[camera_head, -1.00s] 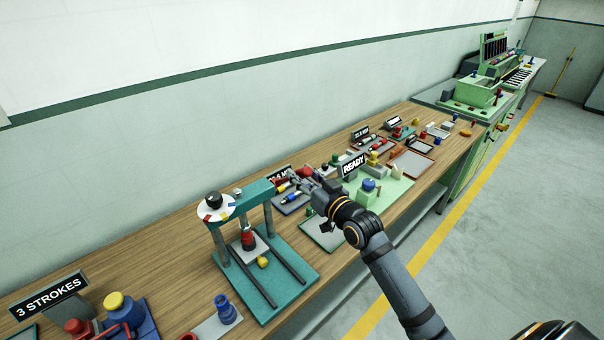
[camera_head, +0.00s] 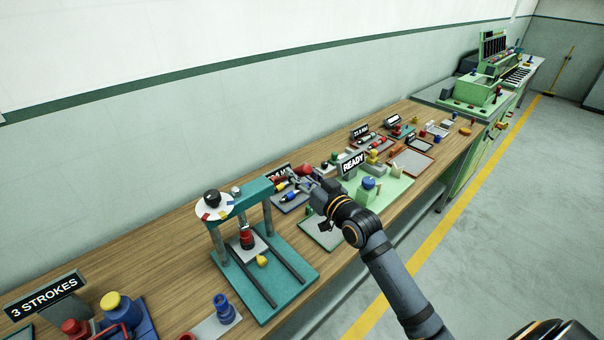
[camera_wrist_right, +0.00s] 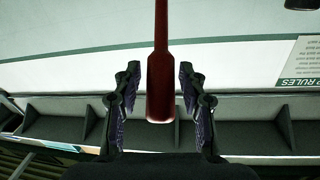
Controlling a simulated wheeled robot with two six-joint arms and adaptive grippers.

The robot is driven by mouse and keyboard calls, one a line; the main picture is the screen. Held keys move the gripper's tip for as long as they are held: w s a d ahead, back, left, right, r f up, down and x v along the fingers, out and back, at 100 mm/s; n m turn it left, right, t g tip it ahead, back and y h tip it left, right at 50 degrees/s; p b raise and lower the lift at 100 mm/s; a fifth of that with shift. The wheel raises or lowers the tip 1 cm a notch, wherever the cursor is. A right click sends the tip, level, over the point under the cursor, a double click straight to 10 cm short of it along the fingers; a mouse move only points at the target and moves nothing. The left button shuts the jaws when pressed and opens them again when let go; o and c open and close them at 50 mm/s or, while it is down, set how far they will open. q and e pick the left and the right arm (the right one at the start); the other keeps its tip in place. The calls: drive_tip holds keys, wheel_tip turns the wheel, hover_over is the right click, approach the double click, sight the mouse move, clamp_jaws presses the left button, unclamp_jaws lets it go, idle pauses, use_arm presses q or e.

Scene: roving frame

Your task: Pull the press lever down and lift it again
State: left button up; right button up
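The teal press (camera_head: 258,190) stands on the bench at centre-left, with a round dial (camera_head: 214,205) on top and a red piece (camera_head: 246,238) beneath its crosspiece. My right gripper (camera_head: 291,182) is just right of the press top. In the right wrist view a red bar (camera_wrist_right: 160,85), which looks like the lever handle, hangs between the fingers of my right gripper (camera_wrist_right: 160,105). The fingers are open, with a gap on each side of the bar. In the head view, the lever's link to the press is hard to make out. My left gripper is not in view.
A "3 STROKES" sign (camera_head: 44,296) and a blue knob (camera_head: 224,309) are at the lower left. A "READY" sign (camera_head: 352,163) stands on a light green station (camera_head: 392,190) right of the press. Other fixtures crowd the bench beyond. The floor at right is clear.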

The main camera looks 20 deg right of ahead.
drive_tip(key=shift+r, duration=0.2)
wheel_tip(320, 180, up, 10)
drive_tip(key=shift+f, duration=0.15)
idle(0.6)
